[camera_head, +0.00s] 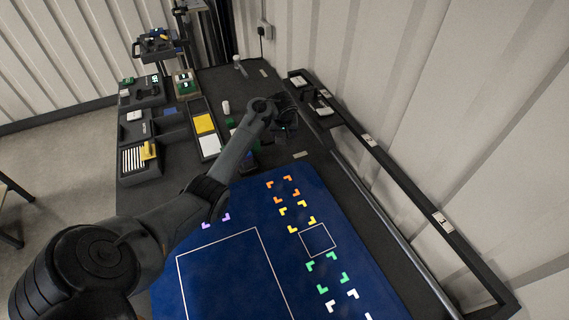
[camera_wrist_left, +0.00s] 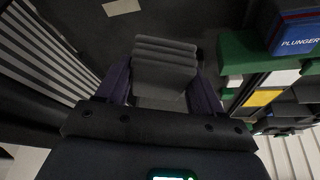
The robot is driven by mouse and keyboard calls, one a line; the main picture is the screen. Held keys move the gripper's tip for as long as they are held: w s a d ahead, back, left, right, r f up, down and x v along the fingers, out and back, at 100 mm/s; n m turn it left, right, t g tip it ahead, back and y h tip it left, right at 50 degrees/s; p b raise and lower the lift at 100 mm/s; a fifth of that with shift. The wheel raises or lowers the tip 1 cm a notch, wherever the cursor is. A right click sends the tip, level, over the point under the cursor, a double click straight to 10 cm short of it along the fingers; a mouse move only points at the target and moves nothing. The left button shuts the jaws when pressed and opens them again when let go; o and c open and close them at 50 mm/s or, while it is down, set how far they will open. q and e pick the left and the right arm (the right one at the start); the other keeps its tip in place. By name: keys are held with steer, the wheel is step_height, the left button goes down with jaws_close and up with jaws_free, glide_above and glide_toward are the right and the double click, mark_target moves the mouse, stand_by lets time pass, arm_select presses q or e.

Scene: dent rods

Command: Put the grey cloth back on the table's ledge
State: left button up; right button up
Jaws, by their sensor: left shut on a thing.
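The grey cloth (camera_wrist_left: 165,68) shows in the left wrist view as a folded, ridged bundle. It sits between the two fingers of my left gripper (camera_wrist_left: 161,85), which is shut on it. In the head view my left gripper (camera_head: 287,118) is at the far right part of the table (camera_head: 262,88), near the wall side. There the cloth is too dark and small to make out. A dark ledge (camera_head: 400,176) with white number labels runs along the wall side of the table. My right gripper is not in view.
A blue mat (camera_head: 330,205) with coloured corner marks covers the near table. Trays, including one with yellow and white parts (camera_head: 205,124), stand left of my arm. A blue box labelled PLUNGER (camera_wrist_left: 298,35) is right of the gripper in the wrist view.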

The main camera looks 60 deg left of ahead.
mark_target(285, 155)
arm_select(q)
steer(key=shift+w+f, duration=0.2)
steer(key=shift+f, duration=0.15)
steer(key=shift+f+b, duration=0.3)
steer(key=shift+b, duration=0.15)
steer(key=shift+w+f+b, duration=0.15)
steer(key=shift+f+b, duration=1.05)
steer(key=shift+f, duration=3.35)
steer(key=shift+f, duration=0.1)
steer(key=o, duration=1)
steer(key=shift+f, duration=0.1)
